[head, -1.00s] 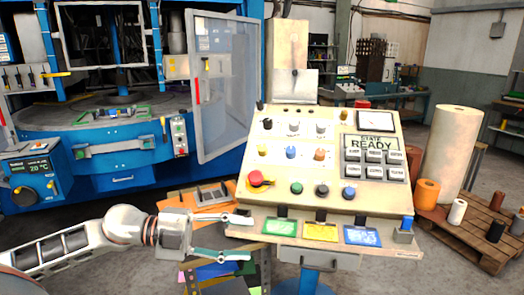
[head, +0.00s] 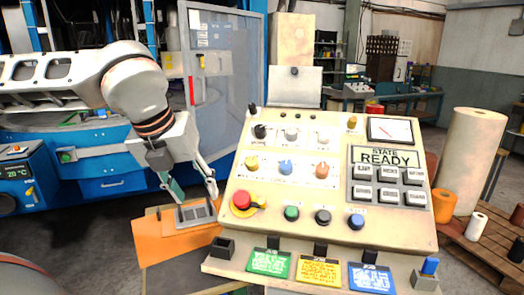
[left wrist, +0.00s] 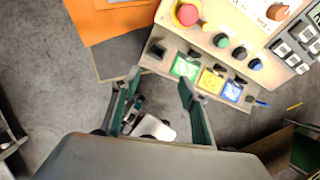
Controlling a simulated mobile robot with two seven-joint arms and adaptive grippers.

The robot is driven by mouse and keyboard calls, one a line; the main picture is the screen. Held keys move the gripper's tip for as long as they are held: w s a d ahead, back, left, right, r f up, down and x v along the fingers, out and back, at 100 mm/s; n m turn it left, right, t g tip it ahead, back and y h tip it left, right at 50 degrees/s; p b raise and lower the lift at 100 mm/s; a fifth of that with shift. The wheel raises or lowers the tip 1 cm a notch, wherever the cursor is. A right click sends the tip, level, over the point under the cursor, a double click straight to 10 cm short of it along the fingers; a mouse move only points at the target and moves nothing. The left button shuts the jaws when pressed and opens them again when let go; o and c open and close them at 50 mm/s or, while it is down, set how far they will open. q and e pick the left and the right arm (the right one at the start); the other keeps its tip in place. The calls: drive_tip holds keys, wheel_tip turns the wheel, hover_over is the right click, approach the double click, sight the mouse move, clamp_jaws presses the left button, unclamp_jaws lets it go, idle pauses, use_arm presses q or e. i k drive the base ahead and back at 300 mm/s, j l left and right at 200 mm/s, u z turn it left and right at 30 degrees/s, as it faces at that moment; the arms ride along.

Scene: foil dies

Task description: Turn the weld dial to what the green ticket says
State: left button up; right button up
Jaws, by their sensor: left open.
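The sloped beige control panel (head: 300,215) fills the middle of the head view. It carries a row of coloured dials, yellow (head: 253,163), blue (head: 286,167) and orange-red (head: 322,170), below a row of black and grey knobs. Their labels are too small to read, so I cannot tell which is the weld dial. The green ticket (head: 268,262) is in a holder at the panel's front left; its text is unreadable. It also shows in the left wrist view (left wrist: 186,67). My left gripper (head: 192,192) is open and empty, pointing down left of the panel.
A red stop button (head: 241,200) is at the panel's left edge. Yellow (head: 318,270) and blue (head: 371,276) tickets sit beside the green one. An orange surface with a grey tray (head: 195,213) lies below my left gripper. A blue machine stands behind.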

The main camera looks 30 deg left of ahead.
sight(251, 162)
drive_tip(key=i+j, duration=0.1)
drive_tip(key=i, duration=0.35)
drive_tip(key=i+j, duration=0.1)
drive_tip(key=i, duration=0.35)
